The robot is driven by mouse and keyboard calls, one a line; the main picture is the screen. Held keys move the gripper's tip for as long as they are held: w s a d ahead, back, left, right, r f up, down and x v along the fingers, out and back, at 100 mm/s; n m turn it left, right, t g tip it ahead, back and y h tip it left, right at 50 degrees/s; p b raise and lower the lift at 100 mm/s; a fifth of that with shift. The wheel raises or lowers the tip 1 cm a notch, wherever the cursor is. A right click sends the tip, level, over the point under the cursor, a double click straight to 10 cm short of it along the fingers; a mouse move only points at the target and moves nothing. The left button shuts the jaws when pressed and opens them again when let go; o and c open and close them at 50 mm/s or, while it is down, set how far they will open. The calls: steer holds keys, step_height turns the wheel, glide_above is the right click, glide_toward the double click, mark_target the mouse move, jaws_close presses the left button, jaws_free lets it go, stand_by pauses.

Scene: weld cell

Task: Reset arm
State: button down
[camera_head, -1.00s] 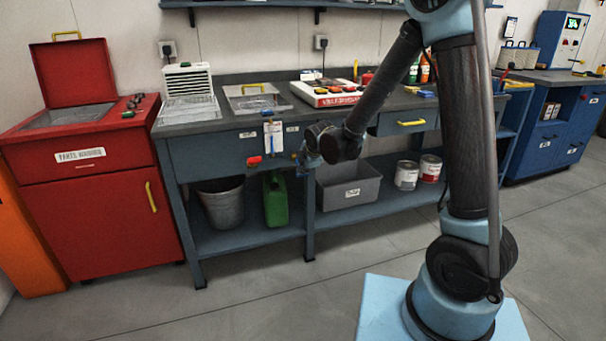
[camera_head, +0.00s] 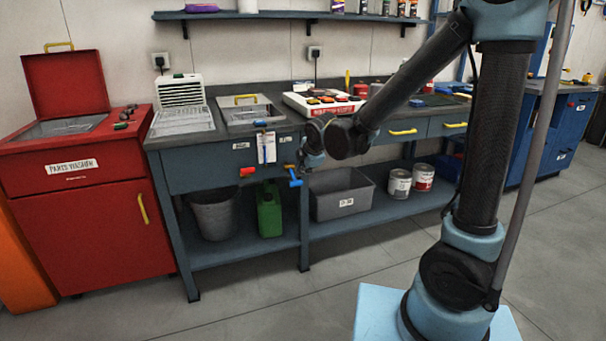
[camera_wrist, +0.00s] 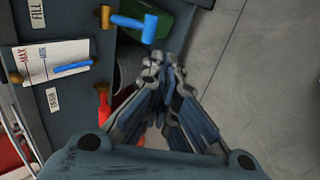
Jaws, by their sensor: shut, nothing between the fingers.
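My gripper (camera_wrist: 163,62) is shut and empty in the wrist view, its fingertips together in front of the bench. In the head view my wrist and gripper (camera_head: 313,143) are in front of the bench's drawer front, and the fingers are hard to make out. A blue T-shaped handle (camera_wrist: 135,24) is just beyond the fingertips in the wrist view; it also shows in the head view (camera_head: 295,177). A red handle (camera_head: 247,172) is left of it and shows beside my fingers in the wrist view (camera_wrist: 103,105). I see no contact with either handle.
The grey bench (camera_head: 228,168) holds a basin (camera_head: 250,113) and a tray of coloured parts (camera_head: 325,104). Below are a bucket (camera_head: 216,215), green can (camera_head: 269,210) and grey bin (camera_head: 342,199). A red parts washer (camera_head: 95,220) stands left. The floor before the bench is clear.

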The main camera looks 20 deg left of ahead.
steer(key=s+d+r+m+g+h, duration=0.15)
steer(key=d+m, duration=0.45)
steer(key=d, duration=0.8)
steer(key=s+d+r+m+h, duration=0.1)
steer(key=s+d+m+h, duration=0.15)
steer(key=d+m, duration=0.75)
steer(key=s+d+f+m+g, duration=0.1)
steer(key=s+d+m, duration=0.3)
steer(key=s+d, duration=0.4)
steer(key=s+d+f+m+g, duration=0.1)
steer(key=s+d+f+m, duration=0.3)
steer(key=s+d, duration=0.5)
steer(key=shift+s+d+f+m, duration=0.15)
steer(key=shift+s+d+m, duration=0.2)
steer(key=shift+d, duration=0.9)
steer(key=shift+w, duration=0.1)
steer(key=shift+w+f+g, duration=0.2)
steer(key=shift+w+g, duration=0.05)
steer(key=shift+w, duration=0.2)
steer(key=shift+s, duration=0.1)
